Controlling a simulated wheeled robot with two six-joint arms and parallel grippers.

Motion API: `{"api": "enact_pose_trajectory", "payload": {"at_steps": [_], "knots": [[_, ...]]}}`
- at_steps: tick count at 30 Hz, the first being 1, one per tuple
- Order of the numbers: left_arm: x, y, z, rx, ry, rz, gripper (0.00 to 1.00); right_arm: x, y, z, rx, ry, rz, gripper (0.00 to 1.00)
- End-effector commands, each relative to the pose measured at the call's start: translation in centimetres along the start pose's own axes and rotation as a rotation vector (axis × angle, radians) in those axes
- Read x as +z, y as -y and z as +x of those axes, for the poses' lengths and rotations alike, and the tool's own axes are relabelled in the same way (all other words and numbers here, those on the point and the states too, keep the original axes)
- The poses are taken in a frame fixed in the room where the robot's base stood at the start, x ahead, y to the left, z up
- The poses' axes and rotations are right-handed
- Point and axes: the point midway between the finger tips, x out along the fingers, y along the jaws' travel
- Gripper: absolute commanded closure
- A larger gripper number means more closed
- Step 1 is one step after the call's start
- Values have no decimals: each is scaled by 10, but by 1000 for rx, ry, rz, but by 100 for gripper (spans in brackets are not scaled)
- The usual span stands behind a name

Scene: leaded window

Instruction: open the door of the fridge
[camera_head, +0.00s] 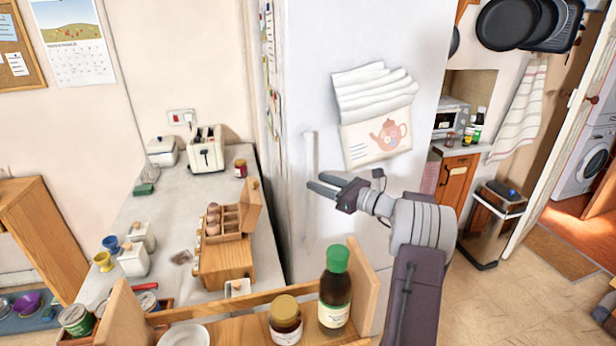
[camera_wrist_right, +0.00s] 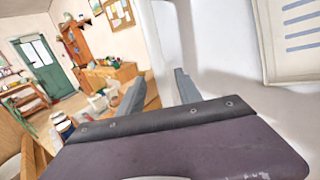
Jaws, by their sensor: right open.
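The fridge (camera_head: 352,38) is tall and white, in the middle of the head view, and its door is shut. A pale vertical handle (camera_head: 309,152) runs along the left part of its front. My right gripper (camera_head: 318,183) is open, its fingers pointing left at the lower part of the handle. In the right wrist view a white upright bar, which looks like the handle (camera_wrist_right: 152,40), shows between the two fingers (camera_wrist_right: 158,78). I cannot tell whether either finger touches it. My left gripper is not in view.
A tea towel and teapot picture (camera_head: 376,134) hang on the fridge front. A wooden tray (camera_head: 255,300) with a green-capped bottle (camera_head: 335,290) and a jar (camera_head: 285,320) is close in front. A counter (camera_head: 180,210) with a toaster (camera_head: 206,150) stands left. Open floor (camera_head: 500,300) lies right.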

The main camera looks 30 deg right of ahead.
Motion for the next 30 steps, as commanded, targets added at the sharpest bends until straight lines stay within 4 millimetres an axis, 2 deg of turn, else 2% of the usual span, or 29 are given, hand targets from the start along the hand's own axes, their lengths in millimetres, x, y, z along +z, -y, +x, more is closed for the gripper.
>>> {"api": "enact_pose_trajectory", "payload": {"at_steps": [3,6,15,16,20,21,30], "knots": [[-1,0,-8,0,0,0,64,2,-1,22,2,-1,1,59],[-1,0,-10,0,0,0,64,1,0,33,2,-1,0,59],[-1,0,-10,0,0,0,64,0,0,39,0,-1,0,59],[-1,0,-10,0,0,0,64,-1,0,39,0,-1,0,61],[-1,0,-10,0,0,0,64,-1,0,39,0,-1,0,98],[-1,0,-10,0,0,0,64,-1,0,39,0,-1,0,100],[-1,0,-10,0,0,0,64,0,0,38,0,-1,0,100]]}}
